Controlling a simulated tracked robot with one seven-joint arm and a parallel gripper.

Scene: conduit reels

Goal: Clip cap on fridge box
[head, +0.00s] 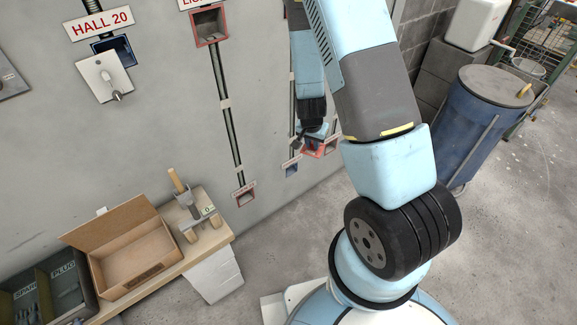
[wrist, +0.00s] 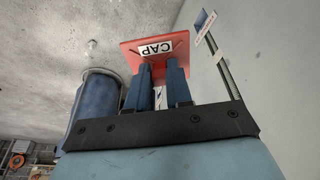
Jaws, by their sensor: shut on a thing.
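My gripper is shut on the red cap, its two dark blue fingers (wrist: 161,72) clasping it in the wrist view. The cap (wrist: 131,48) is a flat red plate with a white CAP label, held tilted and clear of the wall there. In the head view my gripper (head: 317,140) is near the wall, partly hidden by my arm. Red parts show around it, but I cannot tell cap from wall box there. No label reading fridge is legible; my arm hides part of the wall.
A blue wall box (head: 291,169) and a red wall box (head: 244,195) end conduits. A red-rimmed open box (head: 210,26) and HALL 20 sign (head: 100,23) are higher. An open carton (head: 133,255) is on the bench; a blue barrel (head: 476,125) stands right.

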